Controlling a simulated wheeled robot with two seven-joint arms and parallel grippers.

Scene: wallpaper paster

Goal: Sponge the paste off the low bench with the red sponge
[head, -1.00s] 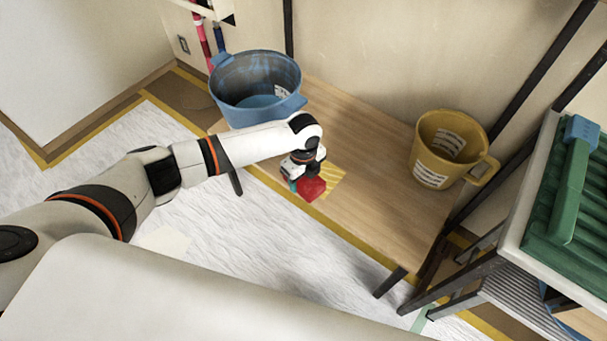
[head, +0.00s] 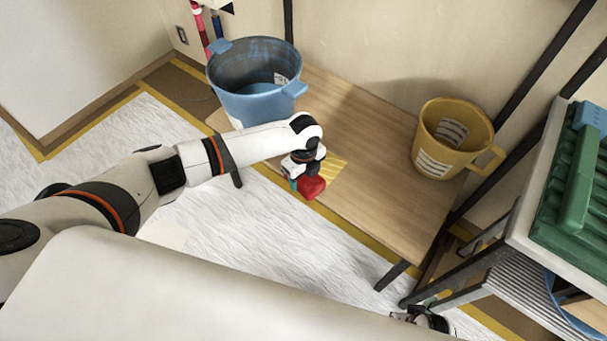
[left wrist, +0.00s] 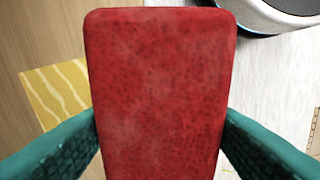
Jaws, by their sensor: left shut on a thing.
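The low bench (head: 385,205) is a wooden top along the wall. A yellow streaked patch of paste (head: 331,170) lies near its front edge; it also shows left of the sponge in the left wrist view (left wrist: 62,88). My left gripper (head: 303,180) is shut on the red sponge (head: 313,188), which also fills the middle of the left wrist view (left wrist: 160,90) between teal fingers. The sponge is at the bench's front edge, by the patch; I cannot tell whether it touches the top. My right gripper (head: 428,319) shows partly at the bottom, its fingers unclear.
A blue bucket (head: 255,105) stands at the bench's left end, and a yellow handled bucket (head: 440,165) at its right. A rack with a green ridged tray (head: 560,215) stands at the far right. The bench middle is clear.

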